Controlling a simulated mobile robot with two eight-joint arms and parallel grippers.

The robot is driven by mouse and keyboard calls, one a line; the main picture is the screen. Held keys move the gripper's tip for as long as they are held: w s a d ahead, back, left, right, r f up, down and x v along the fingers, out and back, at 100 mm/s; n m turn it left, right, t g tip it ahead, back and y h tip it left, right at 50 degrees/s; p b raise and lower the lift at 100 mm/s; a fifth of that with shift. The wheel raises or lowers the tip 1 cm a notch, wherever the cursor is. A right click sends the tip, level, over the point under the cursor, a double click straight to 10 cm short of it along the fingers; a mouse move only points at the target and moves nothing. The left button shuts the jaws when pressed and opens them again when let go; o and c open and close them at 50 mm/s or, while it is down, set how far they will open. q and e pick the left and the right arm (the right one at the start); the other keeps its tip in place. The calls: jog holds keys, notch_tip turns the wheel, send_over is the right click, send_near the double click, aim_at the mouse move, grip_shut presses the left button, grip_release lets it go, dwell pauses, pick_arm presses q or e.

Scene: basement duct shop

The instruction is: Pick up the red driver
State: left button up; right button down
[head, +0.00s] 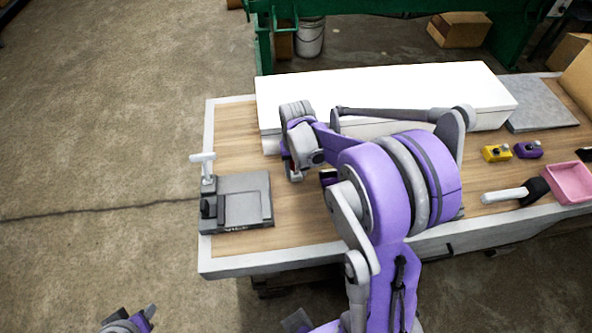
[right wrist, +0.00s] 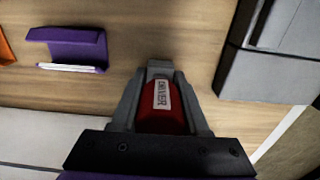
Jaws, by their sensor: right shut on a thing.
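The red driver (right wrist: 163,108), with a white label reading DRIVER, sits between the fingers of my right gripper (right wrist: 160,92) in the right wrist view. The gripper is shut on it. In the head view my right gripper (head: 293,172) is over the wooden bench top (head: 238,135), just in front of the long white box. The driver is mostly hidden there by the gripper. I cannot tell whether it touches the bench. My left gripper (head: 142,318) shows only partly at the bottom left edge, over the floor; its opening is unclear.
A grey machine with a lever (head: 243,200) stands at the bench's left end. The long white box (head: 390,90) lies along the back. A purple holder (right wrist: 75,48) is near the gripper. Yellow (head: 496,153) and purple tools, a mallet (head: 515,192) and a pink bin (head: 570,183) are right.

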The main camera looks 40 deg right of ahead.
notch_tip(320, 180, up, 10)
jog(key=shift+r+p, duration=0.1)
jog(key=shift+p, duration=0.2)
jog(key=c, duration=1)
grip_release()
grip_shut()
